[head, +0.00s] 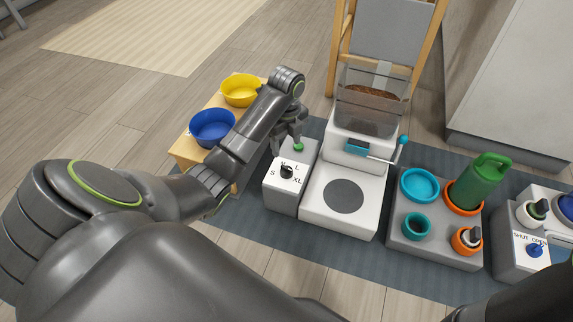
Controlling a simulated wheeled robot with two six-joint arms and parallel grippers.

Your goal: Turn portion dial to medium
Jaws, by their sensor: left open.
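The portion dial (287,171) is a small black knob on the sloped front of a white and grey box left of the feeder. Letters S, L and XL are readable around it; the letter between S and L is small and only partly readable. I cannot tell for sure where its pointer is set. My left gripper (291,141) is open, pointing down just behind the dial over the box top, close to a green button (298,147). It appears apart from the dial. My right gripper is out of view; part of my right arm shows at the bottom right.
The white feeder (320,211) with a clear kibble hopper (371,96) and teal lever (357,148) stands right of the dial box. A grey tray (441,248) holds teal and orange items and a green bottle (481,180). Yellow (241,91) and blue (212,129) bowls sit left.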

